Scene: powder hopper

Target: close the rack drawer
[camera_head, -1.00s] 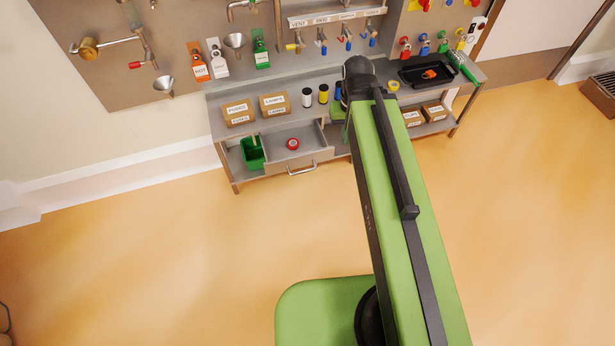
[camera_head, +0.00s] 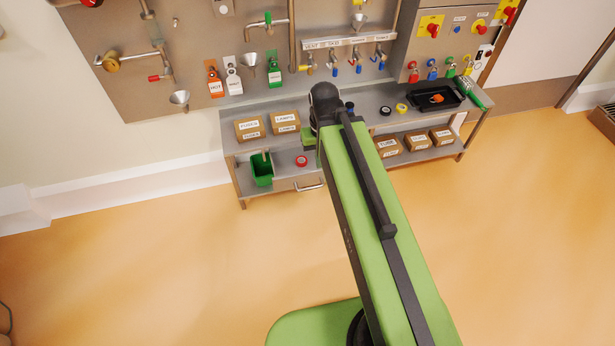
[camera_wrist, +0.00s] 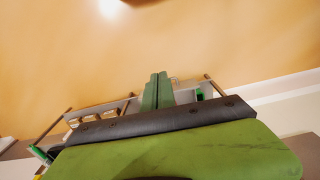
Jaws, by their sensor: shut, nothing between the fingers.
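The rack drawer (camera_head: 285,183) stands open in the lower left of the grey rack, with its bar handle (camera_head: 310,187) on the front. A red roll (camera_head: 301,160) lies in the drawer. My arm covers the drawer's right part in the head view. My gripper (camera_wrist: 158,78) is shut and empty in the wrist view, its two green fingers together, with the rack upside down behind them. In the head view only a green part of it (camera_head: 308,138) shows beside the dark wrist, above the drawer's right side. I cannot tell whether it touches the drawer.
A green bin (camera_head: 262,172) stands left of the drawer. Labelled boxes (camera_head: 249,128) sit on the rack top, and more (camera_head: 415,141) on the lower shelf at right. A black tray (camera_head: 436,99) is at the top right. The floor (camera_head: 130,270) in front is clear.

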